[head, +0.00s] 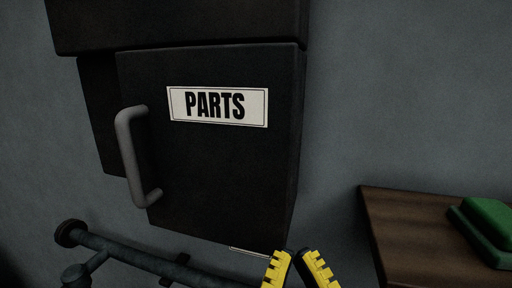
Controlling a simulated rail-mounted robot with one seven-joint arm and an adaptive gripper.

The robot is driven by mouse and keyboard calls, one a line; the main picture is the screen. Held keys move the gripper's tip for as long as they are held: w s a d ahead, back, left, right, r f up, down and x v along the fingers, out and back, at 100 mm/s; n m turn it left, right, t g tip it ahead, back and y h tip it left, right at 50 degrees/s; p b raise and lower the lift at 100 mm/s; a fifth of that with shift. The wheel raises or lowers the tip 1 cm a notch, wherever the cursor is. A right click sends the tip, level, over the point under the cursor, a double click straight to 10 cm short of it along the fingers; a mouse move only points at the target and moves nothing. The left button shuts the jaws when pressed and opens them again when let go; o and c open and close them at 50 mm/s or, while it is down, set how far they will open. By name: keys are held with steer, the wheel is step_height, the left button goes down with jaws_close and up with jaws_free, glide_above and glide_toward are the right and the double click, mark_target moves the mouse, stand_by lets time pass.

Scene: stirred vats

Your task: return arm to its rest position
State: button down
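My gripper (299,262) shows at the bottom edge, right of the middle. Only its two yellow toothed fingers with dark parts between them are in view. The fingers lean toward each other at the top, and I cannot tell whether they are apart or closed together. I see no object held at the tips. The rest of my arm is out of view.
A black cabinet door (220,175) with a PARTS label (217,106) and grey handle (133,158) is above the gripper. A dark pipe (140,262) runs along the lower left. A wooden surface (400,235) bears a green object (488,228) at right.

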steer(key=s+d+r+h+p, duration=0.1)
steer(key=d+r+p, duration=0.2)
steer(key=r+p, duration=1.1)
